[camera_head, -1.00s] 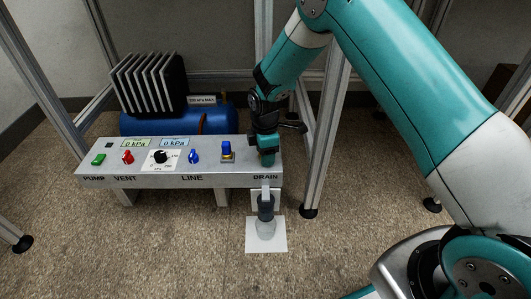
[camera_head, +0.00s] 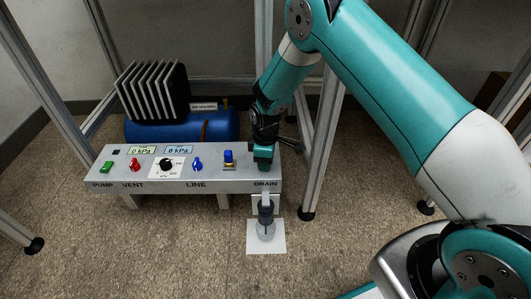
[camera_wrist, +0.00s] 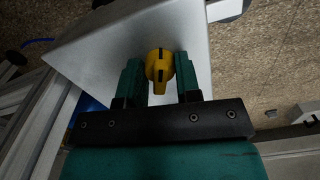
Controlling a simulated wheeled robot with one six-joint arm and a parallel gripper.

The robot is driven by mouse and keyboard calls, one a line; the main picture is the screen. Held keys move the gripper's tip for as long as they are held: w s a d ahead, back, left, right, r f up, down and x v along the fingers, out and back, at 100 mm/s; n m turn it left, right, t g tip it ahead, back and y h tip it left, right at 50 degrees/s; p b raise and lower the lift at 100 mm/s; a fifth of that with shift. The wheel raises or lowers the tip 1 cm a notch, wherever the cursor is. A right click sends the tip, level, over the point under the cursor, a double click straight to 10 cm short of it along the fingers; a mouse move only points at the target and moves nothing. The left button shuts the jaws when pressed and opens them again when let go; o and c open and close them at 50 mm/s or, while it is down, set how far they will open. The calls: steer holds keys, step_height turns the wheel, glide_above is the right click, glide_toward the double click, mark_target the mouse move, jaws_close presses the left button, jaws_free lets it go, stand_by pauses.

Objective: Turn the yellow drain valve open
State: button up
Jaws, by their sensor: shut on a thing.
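The yellow drain valve (camera_wrist: 158,69) shows in the wrist view as a round yellow knob with a raised grip and a dark mark. It sits on the grey panel (camera_wrist: 105,45) between the two green fingers of my gripper (camera_wrist: 160,78). My gripper is shut on the knob. In the head view my gripper (camera_head: 263,157) is at the right end of the control panel (camera_head: 220,178), above the DRAIN label (camera_head: 266,184). It hides the valve there.
A blue tank (camera_head: 190,131) lies behind. A metal frame post (camera_head: 322,150) stands close right. A cup (camera_head: 265,232) is below.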

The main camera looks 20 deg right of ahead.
steer(key=m+p, duration=0.2)
steer(key=m, duration=0.1)
steer(key=m+p, duration=0.3)
steer(key=shift+r+m, duration=0.2)
steer(key=shift+m, duration=0.1)
steer(key=m+p, duration=0.2)
steer(key=m, duration=0.1)
steer(key=shift+f+m+p, duration=0.15)
steer(key=shift+m+p, duration=0.4)
steer(key=shift+m, duration=1.35)
steer(key=o, duration=0.9)
steer(key=shift+o, duration=0.2)
